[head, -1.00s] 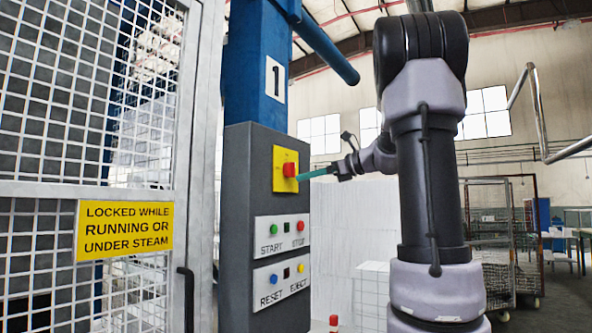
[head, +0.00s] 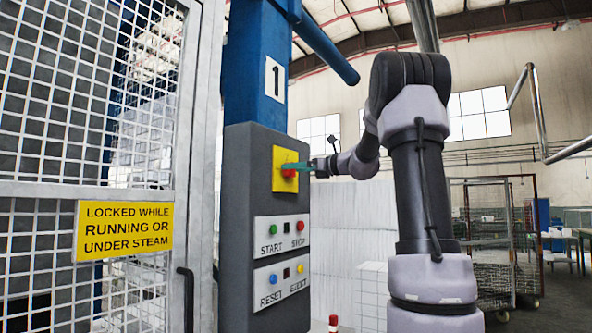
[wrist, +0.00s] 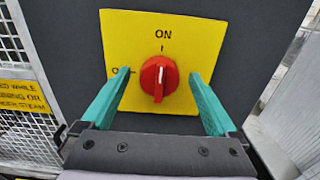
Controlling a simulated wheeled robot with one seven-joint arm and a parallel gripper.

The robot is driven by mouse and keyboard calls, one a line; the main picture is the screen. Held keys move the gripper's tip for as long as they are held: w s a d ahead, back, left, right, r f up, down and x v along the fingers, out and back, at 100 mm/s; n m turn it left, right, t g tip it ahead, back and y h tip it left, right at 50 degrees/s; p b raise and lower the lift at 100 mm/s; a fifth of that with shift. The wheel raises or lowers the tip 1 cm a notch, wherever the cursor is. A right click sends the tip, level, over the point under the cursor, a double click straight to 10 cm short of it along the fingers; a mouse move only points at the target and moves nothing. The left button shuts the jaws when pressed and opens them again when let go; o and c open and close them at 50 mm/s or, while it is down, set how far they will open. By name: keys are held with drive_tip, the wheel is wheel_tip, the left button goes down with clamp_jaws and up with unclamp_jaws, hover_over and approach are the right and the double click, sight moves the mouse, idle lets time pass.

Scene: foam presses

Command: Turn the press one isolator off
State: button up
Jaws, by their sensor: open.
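The press one isolator is a red rotary knob (wrist: 158,78) on a yellow plate (wrist: 190,30), mounted high on the dark grey control box (head: 240,220) below the "1" sign. In the wrist view its white mark points up toward ON; a partly hidden label lies to the left. The knob also shows in the head view (head: 289,171). My gripper (wrist: 162,75) is open, with its green fingers on either side of the knob and visible gaps to it. In the head view, my gripper (head: 297,167) reaches the plate from the right.
START, STOP, RESET and EJECT buttons sit on two white panels (head: 282,236) below the isolator. A mesh gate (head: 90,130) with a yellow warning sign (head: 124,230) stands left. Wheeled mesh carts (head: 490,250) stand at the right.

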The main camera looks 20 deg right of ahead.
drive_tip(key=shift+a, duration=0.1)
drive_tip(key=c, duration=1.4)
drive_tip(key=shift+o, duration=0.2)
drive_tip(key=n, duration=1.3)
drive_tip(key=shift+s+a+f+n, duration=0.1)
drive_tip(key=shift+a+f+n, duration=0.05)
drive_tip(key=shift+f+n, duration=0.2)
drive_tip(key=shift+n, duration=2.05)
